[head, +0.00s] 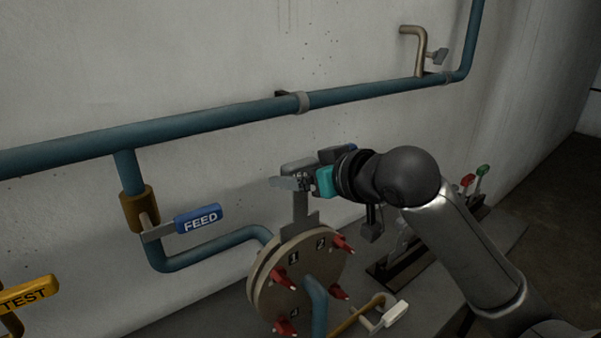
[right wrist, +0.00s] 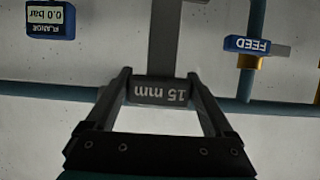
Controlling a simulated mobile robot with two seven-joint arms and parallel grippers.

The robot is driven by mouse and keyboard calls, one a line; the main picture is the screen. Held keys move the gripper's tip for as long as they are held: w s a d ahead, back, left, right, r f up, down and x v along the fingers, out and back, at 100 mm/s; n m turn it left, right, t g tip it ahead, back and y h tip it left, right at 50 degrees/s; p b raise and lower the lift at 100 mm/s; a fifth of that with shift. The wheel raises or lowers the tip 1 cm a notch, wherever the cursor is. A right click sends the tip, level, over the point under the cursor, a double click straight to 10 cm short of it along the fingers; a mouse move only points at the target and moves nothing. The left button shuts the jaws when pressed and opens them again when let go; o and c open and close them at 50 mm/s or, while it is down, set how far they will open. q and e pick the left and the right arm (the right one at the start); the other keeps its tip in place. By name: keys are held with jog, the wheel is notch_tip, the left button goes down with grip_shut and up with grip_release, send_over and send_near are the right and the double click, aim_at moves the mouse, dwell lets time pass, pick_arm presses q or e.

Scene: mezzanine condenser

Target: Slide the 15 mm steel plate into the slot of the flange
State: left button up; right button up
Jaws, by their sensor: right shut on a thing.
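My right gripper (head: 296,183) is shut on the steel plate at its end labelled 15 mm; the label (right wrist: 160,93) shows upside down between the fingers in the right wrist view. The grey plate (head: 300,206) hangs down from the gripper in the head view and is wider at its lower end. That lower end overlaps the top rim of the round flange (head: 318,256) in the picture. I cannot tell whether it is in the slot or in front of it. The flange has red-handled bolts and numbered marks. My left gripper is not in view.
A blue FEED valve handle (head: 199,219) is left of the flange. A teal pipe (head: 210,118) runs along the wall behind. A yellow TEST handle (head: 28,294) is at far left. A gauge reading 0.0 bar (right wrist: 49,19) shows in the right wrist view. Red and green levers (head: 475,178) stand at right.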

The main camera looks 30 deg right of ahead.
aim_at(301, 221)
jog(key=shift+f+b, duration=2.85)
jog(key=shift+f, duration=1.95)
jog(key=o, duration=1.4)
jog(key=shift+o, duration=0.2)
jog(key=shift+s+r, duration=0.15)
jog(key=shift+s, duration=0.35)
jog(key=p+v, duration=1.4)
jog(key=p, duration=0.4)
jog(key=shift+s, duration=0.1)
